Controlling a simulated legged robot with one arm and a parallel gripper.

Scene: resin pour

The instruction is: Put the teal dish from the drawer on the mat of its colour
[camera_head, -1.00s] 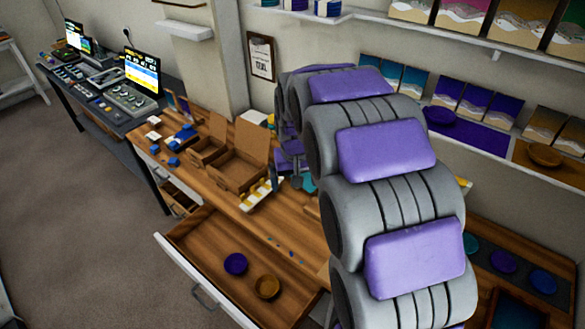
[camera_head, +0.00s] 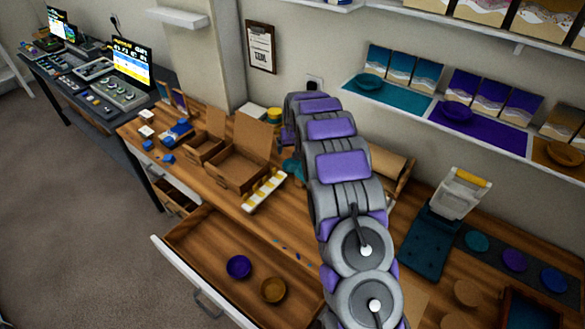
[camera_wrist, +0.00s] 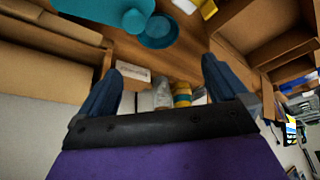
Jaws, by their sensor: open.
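A teal dish (camera_head: 368,82) rests on the left part of the teal mat (camera_head: 408,101) on the wall shelf in the head view. The open drawer (camera_head: 205,238) holds a purple dish (camera_head: 238,266) and a brown dish (camera_head: 273,290); no teal dish shows in it. My gripper (camera_wrist: 164,68) is open and empty in the wrist view, its two dark blue fingers apart above the workbench.
A purple mat (camera_head: 490,132) with a purple dish and a brown mat (camera_head: 555,172) with a brown dish lie farther right on the shelf. Open cardboard boxes (camera_head: 238,165) stand on the workbench. Teal, purple and blue discs (camera_head: 515,260) sit at the bench's right.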

